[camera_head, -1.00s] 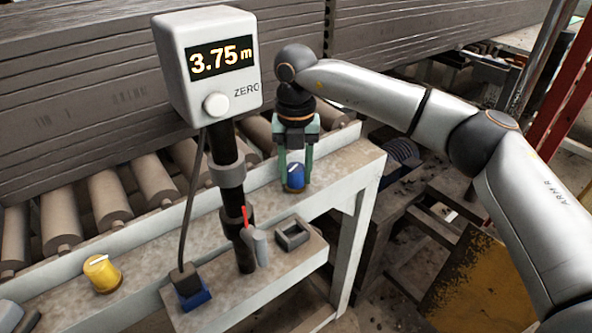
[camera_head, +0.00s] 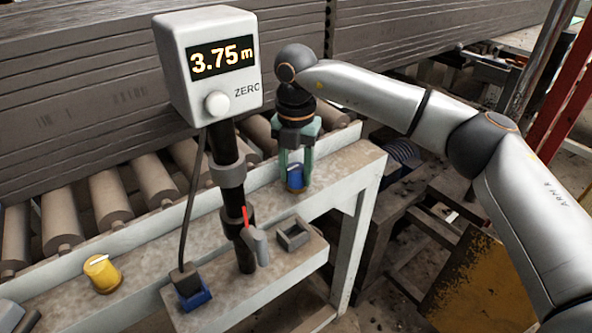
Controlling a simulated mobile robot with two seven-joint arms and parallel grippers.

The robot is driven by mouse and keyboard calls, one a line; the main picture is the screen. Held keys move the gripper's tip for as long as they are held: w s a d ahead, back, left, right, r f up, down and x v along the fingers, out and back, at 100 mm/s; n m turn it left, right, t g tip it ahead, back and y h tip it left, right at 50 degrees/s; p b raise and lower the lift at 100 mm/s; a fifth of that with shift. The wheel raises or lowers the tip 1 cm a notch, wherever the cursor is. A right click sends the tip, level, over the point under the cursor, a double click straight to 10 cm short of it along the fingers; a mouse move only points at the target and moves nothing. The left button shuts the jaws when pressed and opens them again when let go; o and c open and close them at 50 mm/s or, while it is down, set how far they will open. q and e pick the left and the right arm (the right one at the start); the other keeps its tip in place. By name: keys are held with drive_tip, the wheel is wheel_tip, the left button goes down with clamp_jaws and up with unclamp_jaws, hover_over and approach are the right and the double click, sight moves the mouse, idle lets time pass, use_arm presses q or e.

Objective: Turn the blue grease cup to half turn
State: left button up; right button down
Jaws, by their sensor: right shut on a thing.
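The blue grease cup (camera_head: 295,178) sits on the grey conveyor rail, with a pale pointer mark on its top. My right gripper (camera_head: 295,170) points down over it, its green fingers on either side, shut on the cup. The fingers hide part of the cup's sides. A yellow cup (camera_head: 102,272) with a white pointer mark stands on the same rail at the lower left. My left gripper is not in view.
A grey display box (camera_head: 213,62) reading 3.75 m stands on a black post (camera_head: 226,150) left of my right gripper. A hollow grey block (camera_head: 291,234) lies on the lower shelf. Rollers (camera_head: 101,198) run behind the rail.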

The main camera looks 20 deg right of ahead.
sight(296, 167)
drive_tip(key=shift+r, duration=0.1)
drive_tip(key=shift+c, duration=2.1)
unclamp_jaws()
wheel_tip(296, 167, up, 12)
drive_tip(key=shift+r, duration=0.25)
